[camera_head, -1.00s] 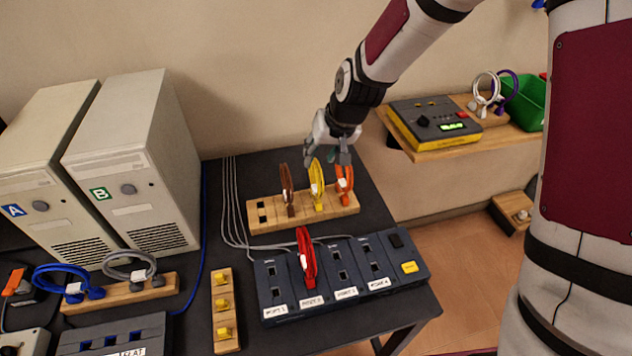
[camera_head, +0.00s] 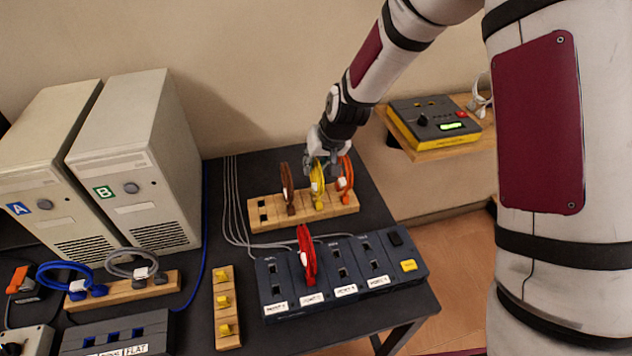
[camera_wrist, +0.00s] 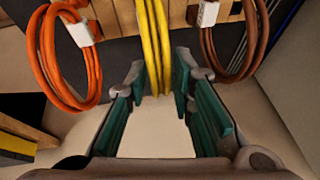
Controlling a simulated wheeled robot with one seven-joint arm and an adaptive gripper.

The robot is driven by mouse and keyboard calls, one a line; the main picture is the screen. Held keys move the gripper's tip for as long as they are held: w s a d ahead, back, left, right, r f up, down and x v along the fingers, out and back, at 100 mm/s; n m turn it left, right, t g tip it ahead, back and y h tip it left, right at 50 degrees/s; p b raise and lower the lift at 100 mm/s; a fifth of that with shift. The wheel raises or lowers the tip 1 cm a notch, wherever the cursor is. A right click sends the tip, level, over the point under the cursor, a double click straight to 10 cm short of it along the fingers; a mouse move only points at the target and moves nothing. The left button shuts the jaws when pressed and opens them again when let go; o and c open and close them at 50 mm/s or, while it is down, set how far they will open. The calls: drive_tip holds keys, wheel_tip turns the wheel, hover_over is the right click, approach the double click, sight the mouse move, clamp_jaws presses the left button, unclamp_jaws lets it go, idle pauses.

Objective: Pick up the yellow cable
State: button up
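The yellow cable (camera_head: 317,184) is a coiled loop standing upright in a wooden rack (camera_head: 263,223) on the dark table, between a brown cable (camera_head: 287,190) and an orange cable (camera_head: 346,178). My gripper (camera_head: 319,165) is at the top of the yellow loop. In the wrist view my gripper (camera_wrist: 160,95) is open, and the yellow cable (camera_wrist: 154,40) runs down between its teal finger pads with a gap visible on each side. The orange cable (camera_wrist: 60,60) is on the left there and the brown cable (camera_wrist: 235,45) on the right.
A red cable (camera_head: 306,256) stands in the dark port panel (camera_head: 395,283) in front of the rack. Two computer towers (camera_head: 135,165) stand at the left. A shelf (camera_head: 440,150) with a yellow-black device (camera_head: 432,121) is at the right. Thin grey wires run left of the rack.

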clamp_jaws()
